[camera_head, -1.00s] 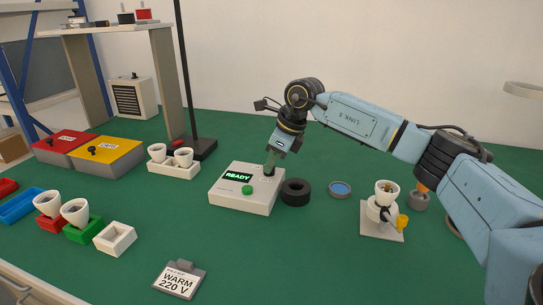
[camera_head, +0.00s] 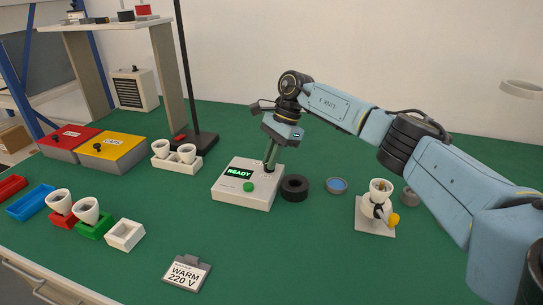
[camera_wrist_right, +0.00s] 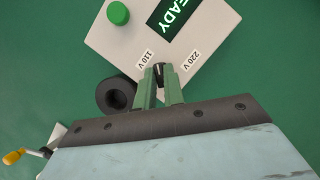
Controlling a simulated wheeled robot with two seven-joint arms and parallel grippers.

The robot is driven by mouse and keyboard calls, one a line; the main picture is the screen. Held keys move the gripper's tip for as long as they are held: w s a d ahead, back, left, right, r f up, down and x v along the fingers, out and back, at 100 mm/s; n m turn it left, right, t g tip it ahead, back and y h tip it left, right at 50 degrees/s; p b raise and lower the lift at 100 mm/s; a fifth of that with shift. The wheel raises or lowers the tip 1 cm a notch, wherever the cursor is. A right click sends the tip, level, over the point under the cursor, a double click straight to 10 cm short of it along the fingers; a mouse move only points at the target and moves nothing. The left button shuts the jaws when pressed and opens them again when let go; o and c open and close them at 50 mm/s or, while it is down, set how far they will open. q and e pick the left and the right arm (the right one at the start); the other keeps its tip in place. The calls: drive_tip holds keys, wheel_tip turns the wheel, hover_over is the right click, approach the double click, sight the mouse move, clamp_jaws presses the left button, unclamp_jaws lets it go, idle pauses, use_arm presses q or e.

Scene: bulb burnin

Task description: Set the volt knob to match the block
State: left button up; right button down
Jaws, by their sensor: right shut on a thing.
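The white control box (camera_head: 240,196) with a lit green READY display (camera_head: 239,172) and a green button (camera_head: 249,187) stands mid-table. My right gripper (camera_head: 270,165) reaches down onto the box's back right part. In the right wrist view its fingers (camera_wrist_right: 160,85) are shut on the dark volt knob (camera_wrist_right: 159,69), which sits between the labels 110 V (camera_wrist_right: 147,59) and 220 V (camera_wrist_right: 190,59). The fingers hide most of the knob; its exact setting is hard to tell. The block (camera_head: 187,274) at the front reads WARM 220 V. My left gripper is out of view.
A black ring (camera_head: 295,188) stands just right of the box, near my right gripper. A white stand with a cup (camera_head: 376,215) is farther right. White cups in a rack (camera_head: 177,160), coloured trays and red and yellow boxes (camera_head: 108,150) are left. The front middle is mostly clear.

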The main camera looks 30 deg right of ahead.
drive_tip(key=shift+w+a+n+g, duration=0.1)
drive_tip(key=shift+n+g, duration=0.3)
drive_tip(key=shift+n, duration=0.6)
drive_tip(key=shift+n+g+b, duration=0.3)
drive_tip(key=shift+n+b, duration=0.2)
drive_tip(key=shift+n, duration=0.4)
drive_tip(key=shift+w+n+g+h+b, duration=0.1)
drive_tip(key=shift+n+g+h+b, duration=0.3)
drive_tip(key=shift+n, duration=0.7)
use_arm(q)
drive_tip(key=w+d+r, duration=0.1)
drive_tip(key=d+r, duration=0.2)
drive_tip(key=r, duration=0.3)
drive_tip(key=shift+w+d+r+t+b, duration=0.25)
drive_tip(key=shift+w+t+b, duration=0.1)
drive_tip(key=shift+b, duration=0.1)
use_arm(e)
drive_tip(key=shift+n+g, duration=0.3)
drive_tip(key=shift+n, duration=0.8)
drive_tip(key=c, duration=1.5)
unclamp_jaws()
drive_tip(key=shift+r, duration=0.15)
